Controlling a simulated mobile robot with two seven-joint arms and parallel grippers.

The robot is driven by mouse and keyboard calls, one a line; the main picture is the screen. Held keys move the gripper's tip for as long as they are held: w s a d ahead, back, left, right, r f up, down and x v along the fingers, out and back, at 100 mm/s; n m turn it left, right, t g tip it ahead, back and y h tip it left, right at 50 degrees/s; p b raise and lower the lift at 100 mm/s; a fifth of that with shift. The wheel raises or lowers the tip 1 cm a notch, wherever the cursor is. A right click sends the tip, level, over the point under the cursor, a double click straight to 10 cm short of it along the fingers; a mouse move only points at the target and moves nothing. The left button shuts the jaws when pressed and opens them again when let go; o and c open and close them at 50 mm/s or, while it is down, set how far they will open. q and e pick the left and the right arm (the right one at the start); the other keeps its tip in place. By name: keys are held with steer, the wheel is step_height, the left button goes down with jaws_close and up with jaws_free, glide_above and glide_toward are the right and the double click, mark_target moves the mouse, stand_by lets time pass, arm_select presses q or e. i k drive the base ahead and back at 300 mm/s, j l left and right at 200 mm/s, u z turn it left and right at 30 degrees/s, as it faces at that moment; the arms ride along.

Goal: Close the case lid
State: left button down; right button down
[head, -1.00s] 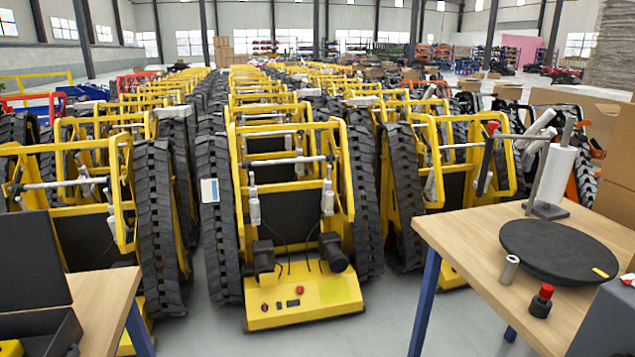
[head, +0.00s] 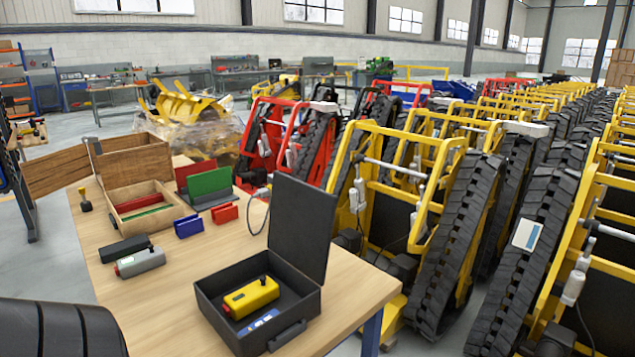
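The black case (head: 235,325) stands open near the front right edge of the wooden table. Its lid (head: 301,225) stands up, roughly upright, at the back right side of the case. A yellow device (head: 251,297) with a black knob and a blue-and-white item (head: 258,322) lie inside the case. A handle (head: 288,336) is on the front wall. Neither of my grippers is in the head view.
On the table (head: 160,310) are an open wooden box (head: 140,213), a grey device (head: 140,262), a black block (head: 125,249), a blue holder (head: 188,226), and red and green holders (head: 209,186). Yellow tracked carriers (head: 450,150) stand close behind the table on the right. A dark rounded shape fills the lower left corner.

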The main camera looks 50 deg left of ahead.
mark_target(302, 216)
steer(key=i+l+u, duration=0.1)
steer(key=u, duration=0.35)
steer(key=i+l+u, duration=0.15)
steer(key=u, duration=0.35)
steer(key=i+l+u, duration=0.25)
steer(key=u, duration=0.2)
steer(key=i+l+u, duration=0.1)
steer(key=l+u, duration=0.15)
steer(key=u, duration=0.2)
steer(key=l+u, duration=0.25)
steer(key=u, duration=0.25)
steer(key=i, duration=0.05)
